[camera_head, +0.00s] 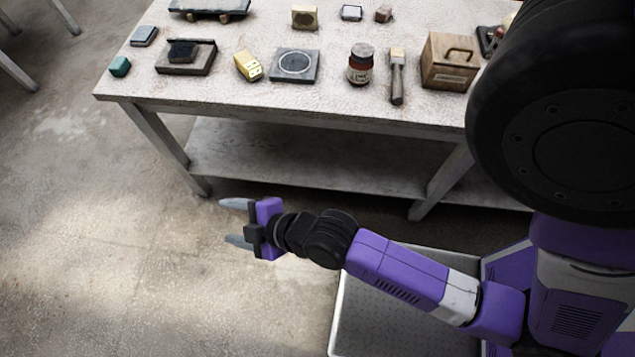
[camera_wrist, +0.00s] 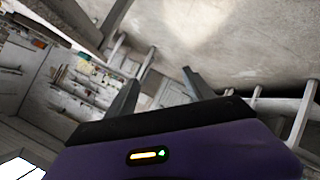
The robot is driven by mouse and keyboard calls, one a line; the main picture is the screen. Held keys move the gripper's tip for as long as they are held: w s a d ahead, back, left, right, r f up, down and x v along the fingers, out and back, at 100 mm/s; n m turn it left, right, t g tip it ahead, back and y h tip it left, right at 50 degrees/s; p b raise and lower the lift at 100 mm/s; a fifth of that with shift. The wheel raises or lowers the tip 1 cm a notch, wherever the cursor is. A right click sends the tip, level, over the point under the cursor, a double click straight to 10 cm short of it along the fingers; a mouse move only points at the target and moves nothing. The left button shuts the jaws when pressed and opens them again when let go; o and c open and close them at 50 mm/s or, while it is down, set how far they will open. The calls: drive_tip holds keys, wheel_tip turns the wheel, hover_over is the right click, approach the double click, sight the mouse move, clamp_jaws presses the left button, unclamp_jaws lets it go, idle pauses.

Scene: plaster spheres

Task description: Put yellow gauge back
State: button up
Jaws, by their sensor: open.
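A yellow block-like object (camera_head: 248,66), likely the yellow gauge, lies tilted on the table, with pale markings on its near end. Just right of it is a dark square plate (camera_head: 295,66) with a light ring on its face. My gripper (camera_head: 237,222) is open and empty, out over the floor in front of the table and well short of the yellow object. In the wrist view the two fingers (camera_wrist: 160,92) are spread with nothing between them. I cannot make out the yellow object in the wrist view.
The table (camera_head: 330,107) also holds a dark tray with a black block (camera_head: 182,51), a green block (camera_head: 119,66), a jar (camera_head: 361,65), a brush (camera_head: 397,78) and a wooden box (camera_head: 449,62). A tan block (camera_head: 305,17) stands farther back. Open floor lies left.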

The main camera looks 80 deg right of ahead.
drive_tip(key=s+r+m+t, duration=0.1)
drive_tip(key=s+r+m, duration=0.2)
drive_tip(key=s+r, duration=0.4)
drive_tip(key=s+a+r+m+t+y, duration=0.1)
drive_tip(key=s+r+m, duration=0.3)
drive_tip(key=s, duration=0.7)
wheel_tip(320, 180, up, 3)
drive_tip(key=shift+s+a+f+t+y, duration=0.15)
drive_tip(key=shift+a+t+y, duration=0.15)
drive_tip(key=shift+t, duration=0.3)
